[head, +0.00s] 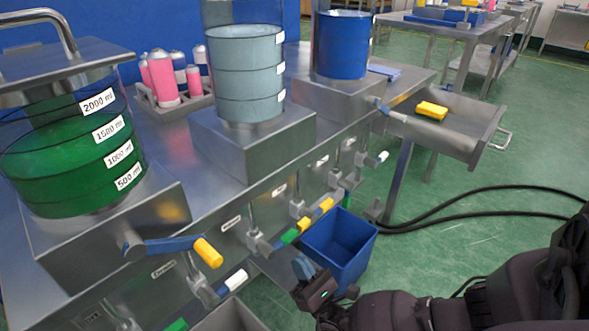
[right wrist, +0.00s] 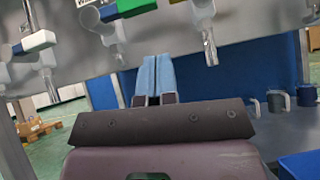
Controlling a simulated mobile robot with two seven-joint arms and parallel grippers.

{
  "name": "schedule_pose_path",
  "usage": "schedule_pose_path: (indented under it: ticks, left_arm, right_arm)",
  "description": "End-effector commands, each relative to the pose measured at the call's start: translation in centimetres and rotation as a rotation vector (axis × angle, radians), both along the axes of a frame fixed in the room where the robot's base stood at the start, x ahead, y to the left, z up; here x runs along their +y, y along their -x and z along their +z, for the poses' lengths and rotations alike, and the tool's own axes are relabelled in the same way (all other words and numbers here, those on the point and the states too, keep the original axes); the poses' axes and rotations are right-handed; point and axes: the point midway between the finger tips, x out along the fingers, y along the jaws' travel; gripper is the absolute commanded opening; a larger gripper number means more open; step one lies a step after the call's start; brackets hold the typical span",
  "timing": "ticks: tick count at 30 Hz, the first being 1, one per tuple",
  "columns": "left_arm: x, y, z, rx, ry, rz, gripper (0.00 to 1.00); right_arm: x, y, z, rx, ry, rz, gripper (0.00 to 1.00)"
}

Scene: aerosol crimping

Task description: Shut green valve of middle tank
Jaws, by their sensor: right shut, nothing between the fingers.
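The middle tank (head: 247,75) holds light grey-blue liquid and stands on a steel block. Below it, on the bench front, a green valve handle (head: 289,237) sits beside yellow handles (head: 326,205). In the right wrist view a green handle (right wrist: 135,5) shows at the top edge, above the fingers; I cannot tell for certain that it is the same one. My right gripper (head: 303,267) has blue fingertips pressed together and empty, just below and apart from the green handle. The closed fingertips also show in the right wrist view (right wrist: 152,70). My left gripper is not in view.
A tank of green liquid (head: 75,165) with a yellow-tipped blue lever (head: 208,252) stands at left. A white handle (head: 236,280) is lower left. A blue bin (head: 342,245) lies just behind my right gripper. A blue tank (head: 342,45) stands farther right.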

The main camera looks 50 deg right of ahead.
Motion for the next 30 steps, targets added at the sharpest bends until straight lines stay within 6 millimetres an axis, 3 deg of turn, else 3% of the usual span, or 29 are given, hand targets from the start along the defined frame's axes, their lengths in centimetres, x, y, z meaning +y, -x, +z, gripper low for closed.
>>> schedule_pose_path:
  ticks: [12, 30]
  left_arm:
    - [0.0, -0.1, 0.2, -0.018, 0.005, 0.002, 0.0]
    - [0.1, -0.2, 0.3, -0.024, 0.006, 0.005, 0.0]
  right_arm:
    - [-0.1, 5.1, -5.0, 0.0, 0.0, 0.0, 0.0]
    - [-0.1, 6.1, -5.8, -0.002, 0.0, 0.001, 0.0]
